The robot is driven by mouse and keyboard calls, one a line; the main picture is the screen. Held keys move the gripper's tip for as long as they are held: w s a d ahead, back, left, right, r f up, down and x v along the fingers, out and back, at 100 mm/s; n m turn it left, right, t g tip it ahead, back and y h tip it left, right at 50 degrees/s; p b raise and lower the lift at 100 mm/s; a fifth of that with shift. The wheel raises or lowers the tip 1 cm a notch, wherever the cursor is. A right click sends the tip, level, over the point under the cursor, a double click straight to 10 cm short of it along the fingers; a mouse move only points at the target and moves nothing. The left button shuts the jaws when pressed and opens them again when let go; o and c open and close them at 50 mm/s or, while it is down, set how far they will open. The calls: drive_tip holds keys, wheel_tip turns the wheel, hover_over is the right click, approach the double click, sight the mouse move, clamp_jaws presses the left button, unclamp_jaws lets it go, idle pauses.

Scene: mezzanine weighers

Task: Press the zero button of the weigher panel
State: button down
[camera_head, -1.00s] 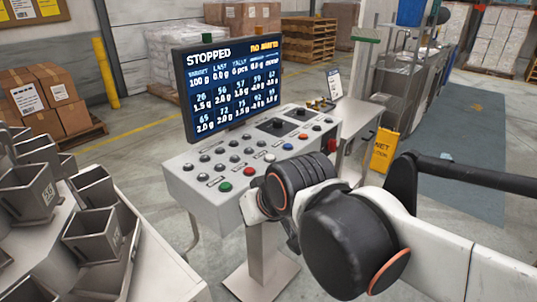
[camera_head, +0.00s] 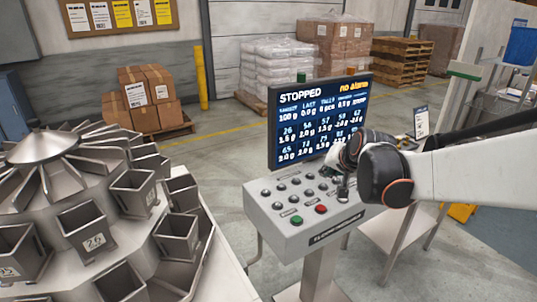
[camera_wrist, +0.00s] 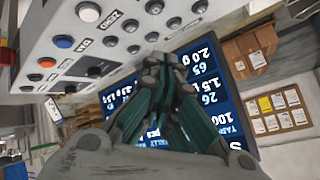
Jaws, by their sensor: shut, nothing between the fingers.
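The weigher panel (camera_head: 300,235) is a light grey sloped box with rows of dark knobs, a green button (camera_head: 297,221) and a red button (camera_head: 321,209). Its screen (camera_head: 318,122) reads STOPPED. In the wrist view the panel appears upside down. A ZERO label (camera_wrist: 113,20) lies beside a white button (camera_wrist: 88,12), near a blue button (camera_wrist: 65,42) and an orange one (camera_wrist: 47,62). My gripper (camera_head: 343,197) is shut and empty, pointing down over the panel's right part. In the wrist view its fingertips (camera_wrist: 168,64) lie before the screen edge, apart from the white button.
A multihead weigher with steel buckets (camera_head: 135,192) fills the left foreground. A steel table (camera_head: 400,232) stands right of the panel. Boxes on a pallet (camera_head: 147,98), a yellow post (camera_head: 201,78) and wrapped stacks stand behind. Floor between weigher and panel is narrow.

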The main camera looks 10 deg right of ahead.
drive_tip(key=w+d+f+m, duration=0.1)
drive_tip(key=w+d, duration=0.1)
drive_tip(key=d, duration=0.3)
drive_tip(key=w+d+f+m+p, duration=0.1)
drive_tip(key=w+d+m, duration=0.1)
drive_tip(key=d, duration=0.3)
drive_tip(key=shift+d+f+h, duration=0.15)
drive_tip(key=shift+f+h, duration=0.1)
drive_tip(key=shift+h, duration=0.05)
wheel_tip(320, 180, down, 9)
drive_tip(key=b, duration=0.6)
drive_tip(key=shift+r, duration=0.1)
idle(0.9)
drive_tip(key=shift+f, duration=0.4)
drive_tip(key=shift+f+b, duration=0.45)
drive_tip(key=shift+b, duration=0.15)
idle(0.4)
drive_tip(key=shift+r, duration=0.15)
drive_tip(key=shift+r+p, duration=0.65)
drive_tip(key=shift+r, duration=0.1)
